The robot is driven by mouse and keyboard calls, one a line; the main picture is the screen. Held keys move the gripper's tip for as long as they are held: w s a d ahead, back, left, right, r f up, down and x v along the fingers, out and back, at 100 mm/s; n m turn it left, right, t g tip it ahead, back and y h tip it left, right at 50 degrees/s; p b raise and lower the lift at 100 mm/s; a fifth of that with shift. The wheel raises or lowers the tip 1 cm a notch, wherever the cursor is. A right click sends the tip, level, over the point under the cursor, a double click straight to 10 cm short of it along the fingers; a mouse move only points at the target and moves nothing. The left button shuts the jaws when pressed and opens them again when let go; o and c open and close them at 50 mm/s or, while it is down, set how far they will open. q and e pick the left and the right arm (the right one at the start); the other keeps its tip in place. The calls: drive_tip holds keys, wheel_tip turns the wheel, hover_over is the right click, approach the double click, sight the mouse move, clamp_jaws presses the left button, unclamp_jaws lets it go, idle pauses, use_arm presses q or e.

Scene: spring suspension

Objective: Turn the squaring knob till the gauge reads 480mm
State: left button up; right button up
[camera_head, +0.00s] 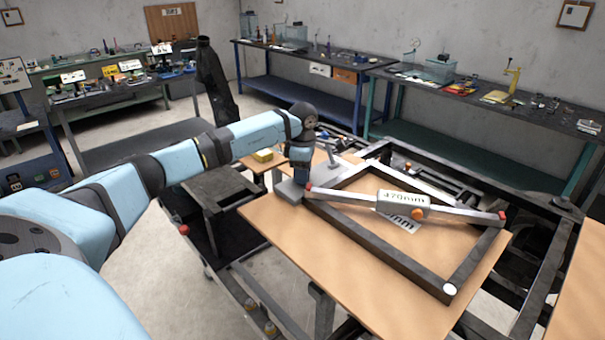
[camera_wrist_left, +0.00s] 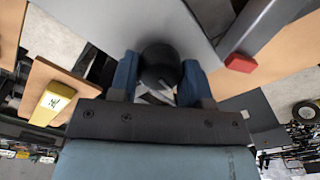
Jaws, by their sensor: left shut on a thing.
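The squaring knob is a round black knob (camera_wrist_left: 160,62) between the two blue fingers of my left gripper (camera_wrist_left: 158,78) in the left wrist view. In the head view my left gripper (camera_head: 299,172) points down over a grey plate (camera_head: 289,191) at the frame's left corner and hides the knob. The gripper is shut on the knob. The gauge (camera_head: 403,203) is a pale box on a bar lying diagonally across the dark rectangular frame (camera_head: 385,246). Its label reads 470mm. My right gripper is not in view.
The frame lies on a wooden board (camera_head: 300,251). The bar has red ends, and one red end (camera_wrist_left: 240,63) shows in the left wrist view. A yellow block (camera_head: 263,155) sits behind my gripper. Benches with tools (camera_head: 480,95) line the walls.

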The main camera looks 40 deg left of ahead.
use_arm(q)
drive_tip(key=m+b, duration=0.1)
drive_tip(key=m, duration=0.2)
drive_tip(key=shift+f+b, duration=0.1)
drive_tip(key=shift+b, duration=0.25)
drive_tip(key=m+b, duration=0.1)
drive_tip(key=m, duration=0.4)
drive_tip(key=shift+b, duration=0.3)
drive_tip(key=m+b, duration=0.1)
drive_tip(key=m, duration=0.3)
drive_tip(key=shift+m+b, duration=0.4)
drive_tip(key=shift+m, duration=1.7)
drive_tip(key=o, duration=0.9)
